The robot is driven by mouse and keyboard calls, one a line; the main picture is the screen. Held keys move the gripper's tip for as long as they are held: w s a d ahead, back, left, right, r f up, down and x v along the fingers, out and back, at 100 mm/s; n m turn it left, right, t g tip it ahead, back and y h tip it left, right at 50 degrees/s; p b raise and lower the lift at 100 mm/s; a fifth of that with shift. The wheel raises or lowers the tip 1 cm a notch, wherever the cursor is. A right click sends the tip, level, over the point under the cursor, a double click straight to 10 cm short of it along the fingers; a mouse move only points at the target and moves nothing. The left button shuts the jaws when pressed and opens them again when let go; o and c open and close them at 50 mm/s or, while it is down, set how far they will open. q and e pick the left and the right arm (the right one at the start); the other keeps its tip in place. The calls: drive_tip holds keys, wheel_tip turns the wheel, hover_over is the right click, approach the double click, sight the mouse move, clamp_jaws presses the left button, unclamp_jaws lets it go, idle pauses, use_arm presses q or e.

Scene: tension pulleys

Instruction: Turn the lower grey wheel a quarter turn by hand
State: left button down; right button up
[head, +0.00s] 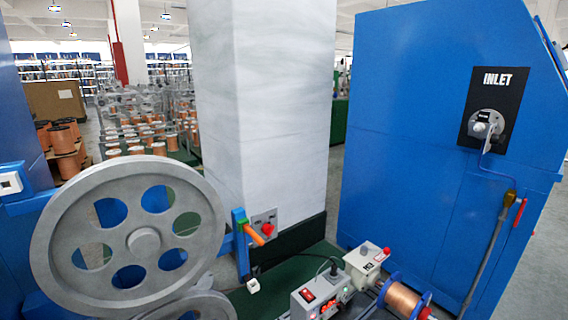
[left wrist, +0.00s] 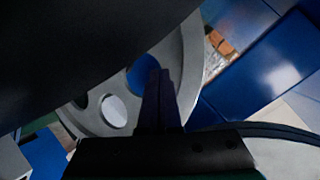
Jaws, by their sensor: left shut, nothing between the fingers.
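The lower grey wheel (head: 195,306) shows only its top rim at the bottom edge of the head view, and the rest is cut off. A large grey wheel (head: 143,242) with several round holes stands above it and overlaps it. My left gripper (left wrist: 160,72) is shut and empty in the left wrist view, its fingers in front of a grey holed wheel (left wrist: 192,62). I cannot tell which of the wheels this is, nor whether the fingertips touch it. A dark shape hides the upper left of that view. My right gripper is in neither view.
A blue bracket with an orange handle (head: 254,235) stands right of the upper wheel. Small control boxes (head: 320,298) and a copper spool (head: 403,299) lie at bottom right. A pale pillar (head: 270,110) and a blue INLET cabinet (head: 420,150) stand behind.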

use_arm(q)
drive_tip(key=shift+w+a+r, duration=0.1)
drive_tip(key=shift+w+a, duration=0.1)
idle(0.8)
drive_tip(key=shift+w+d, duration=0.1)
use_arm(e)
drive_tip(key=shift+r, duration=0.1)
